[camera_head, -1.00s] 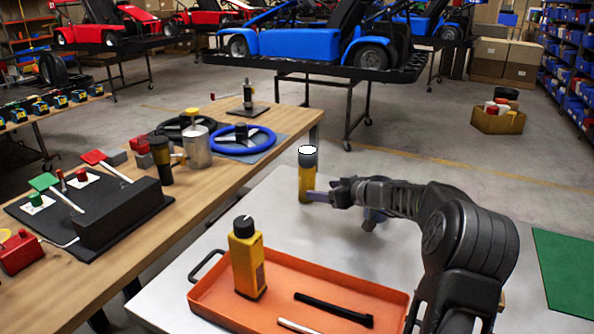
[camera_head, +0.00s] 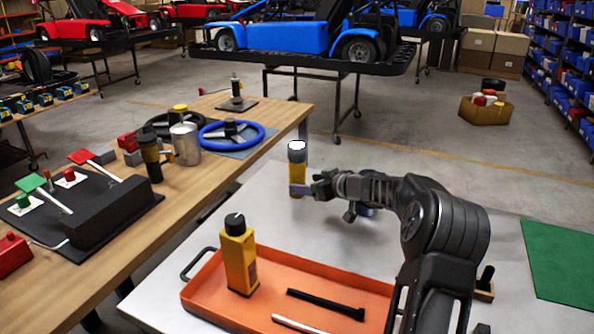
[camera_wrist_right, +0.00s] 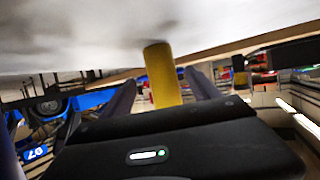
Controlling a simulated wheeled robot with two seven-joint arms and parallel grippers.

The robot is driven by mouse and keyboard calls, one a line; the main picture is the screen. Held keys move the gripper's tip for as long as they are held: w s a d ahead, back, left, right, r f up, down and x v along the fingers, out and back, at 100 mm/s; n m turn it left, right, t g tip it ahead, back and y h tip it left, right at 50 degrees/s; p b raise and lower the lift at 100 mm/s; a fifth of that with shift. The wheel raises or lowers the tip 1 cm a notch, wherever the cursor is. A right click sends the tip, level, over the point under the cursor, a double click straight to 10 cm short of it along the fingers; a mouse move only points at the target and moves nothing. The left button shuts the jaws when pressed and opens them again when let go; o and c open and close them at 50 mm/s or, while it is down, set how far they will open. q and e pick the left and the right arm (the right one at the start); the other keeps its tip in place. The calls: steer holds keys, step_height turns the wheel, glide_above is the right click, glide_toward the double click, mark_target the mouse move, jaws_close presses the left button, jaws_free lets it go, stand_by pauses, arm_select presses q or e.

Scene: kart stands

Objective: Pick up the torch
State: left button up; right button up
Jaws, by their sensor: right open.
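The torch (camera_head: 297,157) stands upright on the white table, with a yellow body, a grey head and a white lens on top. My right gripper (camera_head: 303,189) reaches in low from the right, and one finger crosses in front of the torch's lower body. In the right wrist view the yellow torch body (camera_wrist_right: 161,72) stands between the two spread fingers of my right gripper (camera_wrist_right: 160,85). The gripper is open, and I cannot tell whether either finger touches the torch. My left gripper is out of view.
An orange tray (camera_head: 205,293) holds a yellow device with a black knob (camera_head: 240,258), a black tool (camera_head: 325,305) and a pale rod (camera_head: 297,324). A wooden bench (camera_head: 150,240) with steering wheels and a metal can (camera_head: 186,144) stands to the left. The white table (camera_head: 320,232) is clear between torch and tray.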

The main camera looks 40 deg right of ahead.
mark_target(303, 183)
steer(key=shift+w, duration=0.1)
steer(key=shift+w+a+p, duration=0.1)
steer(key=shift+w+p, duration=0.15)
steer(key=shift+p, duration=0.1)
steer(key=p+x, duration=0.1)
steer(key=x, duration=0.2)
steer(key=shift+w+a+f+p, duration=0.1)
steer(key=shift+w+f+p, duration=0.15)
steer(key=shift+p, duration=0.1)
steer(key=shift+w+f, duration=0.25)
steer(key=shift+w, duration=0.15)
steer(key=shift+c, duration=0.3)
jaws_close()
